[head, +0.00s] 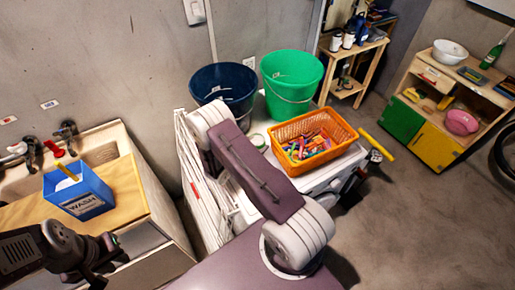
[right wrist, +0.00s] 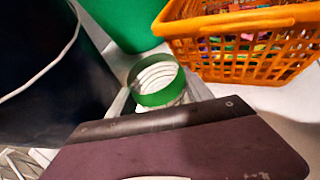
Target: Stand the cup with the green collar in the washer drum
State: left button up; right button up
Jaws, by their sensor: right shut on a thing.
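The cup with the green collar (head: 258,141) shows beside my right arm, over the white machine top. In the right wrist view the cup (right wrist: 157,84) shows its green collar and ribbed white inside, mouth toward the camera. In the head view my right arm hides that gripper. The washer (head: 320,181) is a white machine below the orange basket; its drum opening cannot be seen. My left gripper (head: 97,260) is by the sink counter, its fingers unclear.
An orange basket of coloured pegs (head: 337,124) stands close right of the cup. A green bucket (head: 291,80) and dark blue bucket (head: 225,88) stand behind. A folded white rack (head: 190,175) is at left. A blue WASH box (head: 80,196) sits by the sink.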

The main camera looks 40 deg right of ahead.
notch_tip(320, 180, down, 3)
jog(key=shift+s, duration=0.1)
jog(key=shift+d+f+p, duration=0.15)
jog(key=shift+d+p, duration=0.05)
jog(key=shift+p, duration=0.3)
jog(key=shift+f+b, duration=0.3)
jog(key=shift+f, duration=0.05)
jog(key=o, duration=1.3)
